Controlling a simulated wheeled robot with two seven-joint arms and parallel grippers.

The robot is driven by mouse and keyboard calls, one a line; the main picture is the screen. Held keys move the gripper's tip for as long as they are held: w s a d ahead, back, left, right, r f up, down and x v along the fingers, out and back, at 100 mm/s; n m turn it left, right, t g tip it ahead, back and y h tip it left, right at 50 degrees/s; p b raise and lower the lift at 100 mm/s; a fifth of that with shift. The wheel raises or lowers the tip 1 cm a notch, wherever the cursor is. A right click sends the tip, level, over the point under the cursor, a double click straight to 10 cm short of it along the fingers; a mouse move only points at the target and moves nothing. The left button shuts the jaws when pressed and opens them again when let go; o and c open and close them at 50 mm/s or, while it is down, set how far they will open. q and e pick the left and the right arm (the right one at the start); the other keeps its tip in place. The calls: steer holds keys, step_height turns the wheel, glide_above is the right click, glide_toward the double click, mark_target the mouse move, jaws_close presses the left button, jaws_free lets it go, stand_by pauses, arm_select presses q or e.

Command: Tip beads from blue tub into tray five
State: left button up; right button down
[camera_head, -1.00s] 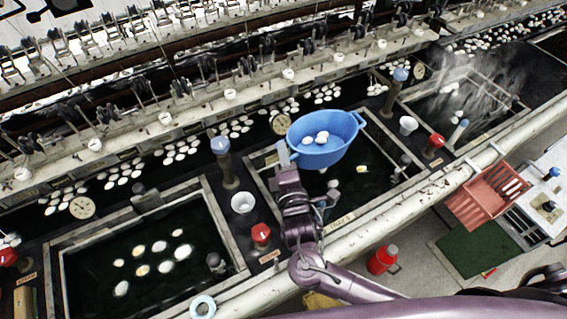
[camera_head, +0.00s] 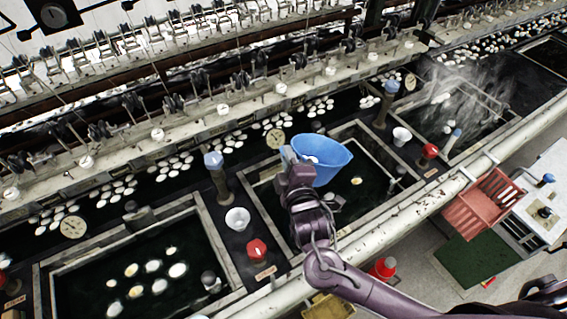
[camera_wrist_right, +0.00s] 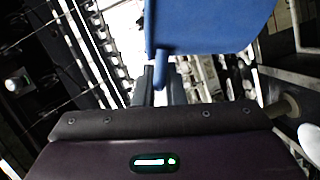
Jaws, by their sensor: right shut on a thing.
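The blue tub (camera_head: 330,171) is held above a dark, water-filled basin (camera_head: 383,204) in the middle of the head view. It looks tilted, with its wall turned to me and only a little of its white contents (camera_head: 311,158) showing over the rim. These look like white oval cocoons rather than beads. My right gripper (camera_head: 287,158) is shut on the tub's left end. In the right wrist view the tub (camera_wrist_right: 205,28) fills the top, with its handle between my fingers (camera_wrist_right: 162,88). No basin number is readable. My left gripper is out of view.
A left basin (camera_head: 218,236) holds several floating white ovals. A blue-topped post (camera_head: 214,161), a white cup (camera_head: 237,219) and a red knob (camera_head: 257,250) stand between basins. A pale pipe (camera_head: 412,215) runs along the front. A reeling frame (camera_head: 190,122) spans the back.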

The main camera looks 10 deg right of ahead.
steer(key=shift+w+d+r+m+g+y, duration=0.15)
steer(key=shift+d+r+m+g, duration=0.1)
steer(key=shift+d+r+m, duration=0.3)
steer(key=shift+w+d+r+m+g+y, duration=0.15)
steer(key=shift+d+r+m+g, duration=0.15)
steer(key=shift+r+m, duration=0.35)
steer(key=w+d+r+m+g+y+p, duration=0.1)
steer(key=w+d+r+m+p, duration=0.1)
steer(key=d, duration=0.5)
steer(key=w+d+r+m+g+y+p, duration=0.1)
steer(key=w+d+r+m+y+p, duration=0.1)
steer(key=d, duration=0.5)
steer(key=w+d+r+m+g+y+p, duration=0.1)
steer(key=w+d+m+p, duration=0.3)
steer(key=d+m+p, duration=0.2)
steer(key=shift+d+r+y+p, duration=0.3)
steer(key=shift+d+r+p, duration=0.1)
steer(key=shift+d, duration=0.35)
steer(key=shift+a, duration=0.1)
stand_by(0.9)
